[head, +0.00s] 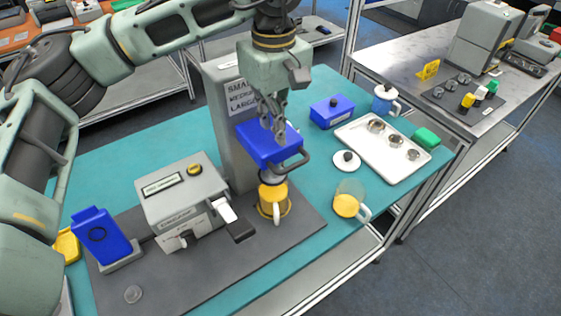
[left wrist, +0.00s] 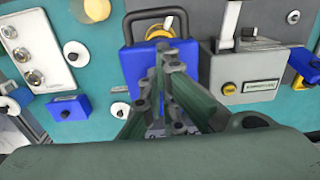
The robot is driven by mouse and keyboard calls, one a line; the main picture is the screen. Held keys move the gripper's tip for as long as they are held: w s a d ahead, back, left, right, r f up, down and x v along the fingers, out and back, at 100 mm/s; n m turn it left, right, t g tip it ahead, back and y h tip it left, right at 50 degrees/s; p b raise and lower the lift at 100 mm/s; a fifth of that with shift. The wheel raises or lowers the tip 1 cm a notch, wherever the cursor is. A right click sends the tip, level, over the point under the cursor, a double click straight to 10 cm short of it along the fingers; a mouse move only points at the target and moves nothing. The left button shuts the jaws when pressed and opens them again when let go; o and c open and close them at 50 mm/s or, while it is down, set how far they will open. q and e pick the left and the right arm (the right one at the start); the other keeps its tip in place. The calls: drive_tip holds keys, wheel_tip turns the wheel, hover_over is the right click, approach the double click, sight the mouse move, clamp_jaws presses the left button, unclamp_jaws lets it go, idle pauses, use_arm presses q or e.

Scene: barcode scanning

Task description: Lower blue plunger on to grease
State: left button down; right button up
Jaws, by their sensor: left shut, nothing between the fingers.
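The blue plunger (head: 262,148) is a blue block on the grey column (head: 226,120), with a dark loop handle on its right side. A round metal piece shows under it, just above a cup (head: 273,203) holding yellow material, probably the grease; I cannot tell whether they touch. My left gripper (head: 280,138) points down with its fingers shut and empty, at the top of the plunger. Contact is unclear. In the left wrist view the blue plunger (left wrist: 135,62) and its handle lie beyond the closed fingertips (left wrist: 172,48). My right gripper is not in view.
A grey box machine (head: 182,205) stands left of the cup on a dark mat. A glass mug with yellow contents (head: 349,202), a white lid (head: 346,161), a blue box (head: 332,111) and a white tray (head: 367,158) stand to the right. Teal table shows between them.

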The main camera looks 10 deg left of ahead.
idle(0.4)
use_arm(q)
drive_tip(key=shift+f, duration=0.15)
drive_tip(key=shift+f+b, duration=1.75)
drive_tip(key=shift+f, duration=0.2)
drive_tip(key=shift+r+p, duration=2.7)
drive_tip(key=shift+r, duration=1.9)
drive_tip(key=shift+f, duration=0.1)
